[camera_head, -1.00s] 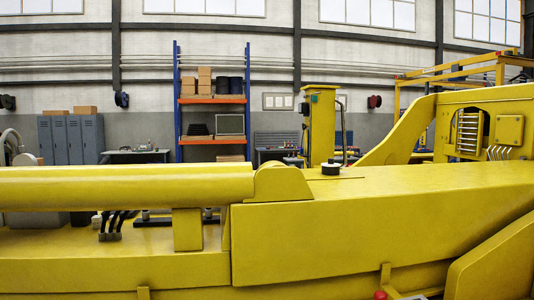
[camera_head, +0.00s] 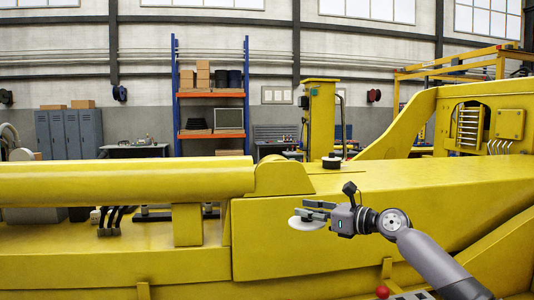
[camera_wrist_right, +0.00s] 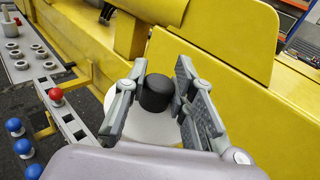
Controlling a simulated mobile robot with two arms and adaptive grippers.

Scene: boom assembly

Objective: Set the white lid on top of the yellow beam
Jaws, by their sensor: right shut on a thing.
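The white lid (camera_head: 305,224) is a round disc with a black knob (camera_wrist_right: 156,92) at its middle. My right gripper (camera_head: 315,211) is shut on the knob, and the disc (camera_wrist_right: 150,126) shows below the fingers in the right wrist view. The gripper holds the lid in front of the side face of the yellow beam (camera_head: 440,215), below its top edge in the head view. Any gap between lid and beam is hard to judge. The beam's side also shows in the right wrist view (camera_wrist_right: 235,85). My left gripper is not in view.
A small black cylinder with a pale base (camera_head: 331,163) stands on the beam's top. A long yellow cylinder (camera_head: 125,181) lies left of it. A grey rack (camera_wrist_right: 72,125) with red and blue balls is at left in the right wrist view. Shelves (camera_head: 210,95) stand far behind.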

